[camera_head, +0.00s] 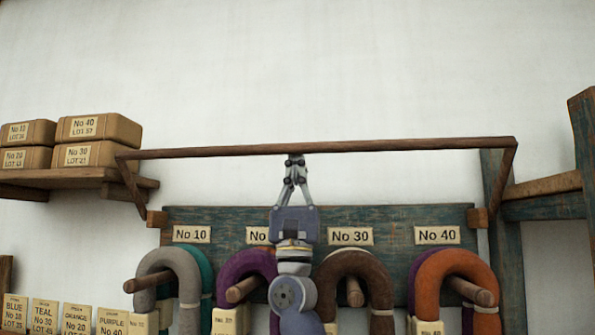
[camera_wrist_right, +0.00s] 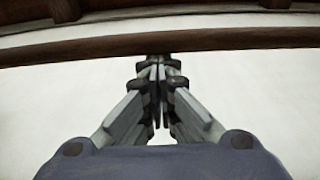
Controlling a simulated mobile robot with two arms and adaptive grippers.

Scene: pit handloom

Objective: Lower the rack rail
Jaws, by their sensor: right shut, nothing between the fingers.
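The rack rail (camera_head: 400,145) is a long thin wooden bar with an arm at each end, hinged at blocks beside the teal rack board (camera_head: 400,213). It stands raised above the board, its right end slightly higher in the head view. My right gripper (camera_head: 294,158) points up with its fingers together, its tips at the underside of the rail, left of its middle. In the right wrist view the rail (camera_wrist_right: 230,40) crosses just beyond the shut fingertips (camera_wrist_right: 157,60). Nothing shows between the fingers. I cannot tell if the tips touch the rail. My left gripper is not in view.
Yarn hanks in grey, purple, brown and orange (camera_head: 455,262) hang on wooden pegs below the number labels. A shelf (camera_head: 100,177) with labelled boxes stands left. Wooden posts (camera_head: 583,150) stand right. The white wall above the rail is clear.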

